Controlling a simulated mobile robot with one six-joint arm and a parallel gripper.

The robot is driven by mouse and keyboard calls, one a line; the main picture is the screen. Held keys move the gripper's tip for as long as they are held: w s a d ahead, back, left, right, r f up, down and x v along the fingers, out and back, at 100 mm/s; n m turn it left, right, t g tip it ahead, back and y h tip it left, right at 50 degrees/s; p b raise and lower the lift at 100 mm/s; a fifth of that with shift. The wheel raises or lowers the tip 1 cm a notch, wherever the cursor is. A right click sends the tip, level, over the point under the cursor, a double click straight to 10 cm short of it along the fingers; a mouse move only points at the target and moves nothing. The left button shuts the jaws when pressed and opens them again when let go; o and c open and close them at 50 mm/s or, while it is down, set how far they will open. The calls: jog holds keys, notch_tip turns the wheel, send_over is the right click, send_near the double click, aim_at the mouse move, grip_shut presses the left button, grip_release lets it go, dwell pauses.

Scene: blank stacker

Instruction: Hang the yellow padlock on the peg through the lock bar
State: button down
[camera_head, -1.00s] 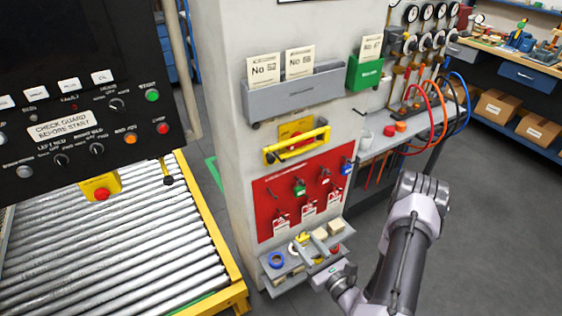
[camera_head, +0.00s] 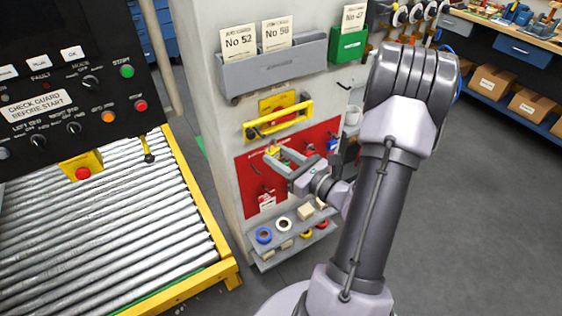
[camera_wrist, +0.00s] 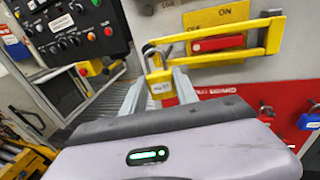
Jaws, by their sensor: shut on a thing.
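The yellow padlock (camera_wrist: 160,85) is held upright between the two finger ends of my gripper (camera_wrist: 158,88) in the wrist view. Its metal shackle points up, and its face bears a pale label. In the head view my gripper (camera_head: 279,157) is in front of the red board's upper part, below the lock bar; the padlock is small and partly hidden there. The yellow lock bar (camera_head: 277,123) runs across the panel above the gripper. In the wrist view the lock bar (camera_wrist: 220,34) spans a red handle, its left end close behind the shackle. I cannot make out the peg clearly.
The red board (camera_head: 250,180) carries hanging tags and other padlocks. A grey shelf (camera_head: 262,252) below holds tape rolls and small blocks. A grey card holder (camera_head: 275,72) and green box (camera_head: 349,46) are above. A roller conveyor (camera_head: 110,220) lies left.

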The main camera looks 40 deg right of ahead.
jog(key=w+d+f, duration=0.1)
jog(key=w+f, duration=0.1)
jog(key=w, duration=0.4)
jog(key=shift+w+d, duration=0.2)
jog(key=shift+d, duration=0.1)
dwell(0.6)
jog(key=c, duration=0.9)
grip_release()
jog(key=shift+o, duration=0.2)
jog(key=shift+s, duration=0.1)
